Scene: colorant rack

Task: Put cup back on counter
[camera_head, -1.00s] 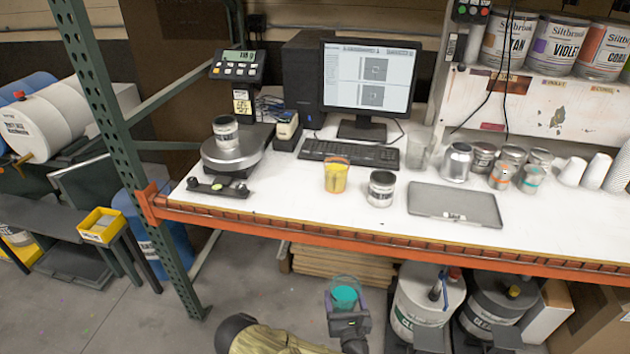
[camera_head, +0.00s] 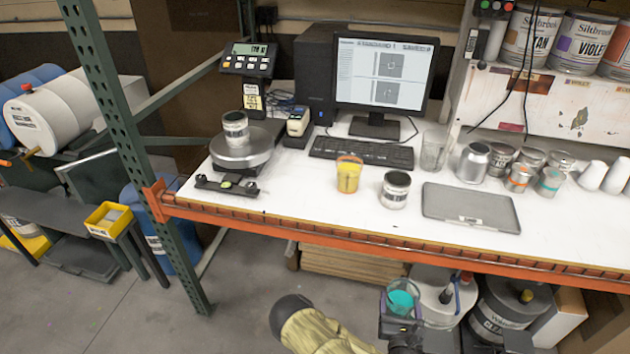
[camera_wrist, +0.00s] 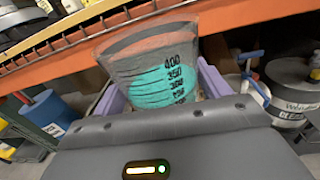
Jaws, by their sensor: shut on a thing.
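A clear cup with teal paint (camera_head: 401,298) is held by my gripper (camera_head: 398,322), below and in front of the counter's orange front edge. In the wrist view the cup (camera_wrist: 160,75) stands between the purple finger pads, with dark volume marks up to 400 on its wall. The gripper is shut on it. The white counter (camera_head: 290,195) is above and behind the cup. The cup's base is hidden by the gripper body.
On the counter stand a cup of yellow paint (camera_head: 348,174), an open can (camera_head: 395,189), a grey flat case (camera_head: 470,207), a clear empty cup (camera_head: 433,150) and a scale bearing a can (camera_head: 235,128). Bare counter shows left of the yellow cup. Large drums (camera_head: 500,310) stand below.

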